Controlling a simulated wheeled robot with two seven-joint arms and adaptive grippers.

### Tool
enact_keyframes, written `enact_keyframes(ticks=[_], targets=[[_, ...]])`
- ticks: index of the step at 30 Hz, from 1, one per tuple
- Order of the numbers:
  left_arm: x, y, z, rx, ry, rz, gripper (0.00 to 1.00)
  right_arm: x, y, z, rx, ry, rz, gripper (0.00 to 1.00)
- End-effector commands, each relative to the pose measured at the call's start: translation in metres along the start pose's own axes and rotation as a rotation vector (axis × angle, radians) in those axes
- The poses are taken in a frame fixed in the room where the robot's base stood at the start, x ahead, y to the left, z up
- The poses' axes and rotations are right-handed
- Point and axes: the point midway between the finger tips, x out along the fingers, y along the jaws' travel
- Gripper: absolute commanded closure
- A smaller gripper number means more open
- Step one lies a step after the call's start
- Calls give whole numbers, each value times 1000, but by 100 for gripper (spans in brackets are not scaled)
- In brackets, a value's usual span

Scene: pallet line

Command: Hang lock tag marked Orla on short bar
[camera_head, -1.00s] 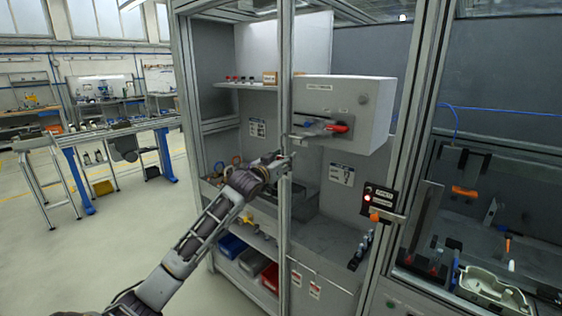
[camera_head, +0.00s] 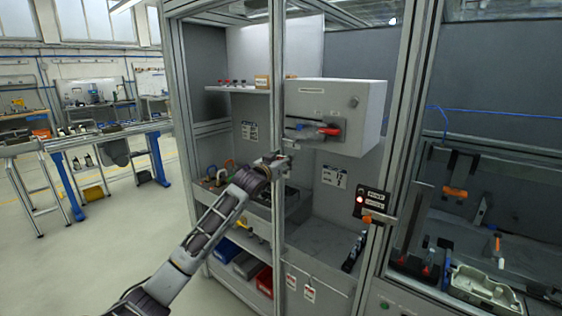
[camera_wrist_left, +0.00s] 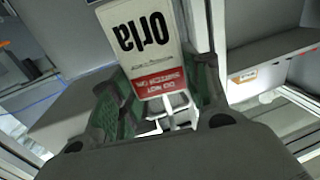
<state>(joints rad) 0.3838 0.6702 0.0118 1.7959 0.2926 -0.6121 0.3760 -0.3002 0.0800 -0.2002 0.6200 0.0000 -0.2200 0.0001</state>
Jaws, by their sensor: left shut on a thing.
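My left gripper (camera_head: 280,161) is shut on the lock tag marked Orla (camera_wrist_left: 145,35), a white card with black letters and a red band. In the left wrist view the tag's lettering is upside down between the green-grey fingers. In the head view the tag is too small to make out. The gripper is at the cabinet's front upright post, below and left of the grey switch box (camera_head: 365,105) with its red handle (camera_head: 330,131). I cannot tell which part is the short bar. My right gripper is not in view.
The aluminium post (camera_head: 278,70) stands close by the gripper. Two red-and-white tags (camera_head: 309,294) hang low on the cabinet front. A lit control box (camera_head: 371,201) is to the right. A grey bin (camera_head: 290,209) and a shelf with red (camera_head: 264,281) and blue bins are inside.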

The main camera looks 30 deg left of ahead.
Motion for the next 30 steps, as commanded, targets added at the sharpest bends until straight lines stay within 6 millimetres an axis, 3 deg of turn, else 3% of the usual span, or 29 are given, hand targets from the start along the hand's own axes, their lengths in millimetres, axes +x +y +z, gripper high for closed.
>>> enact_keyframes(ticks=[21, 30], targets=[[30, 6, -1, -1, 1, 0, 82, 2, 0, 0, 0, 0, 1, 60], [29, 5, 11, -1, 0, 0, 82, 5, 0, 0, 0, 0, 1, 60]])
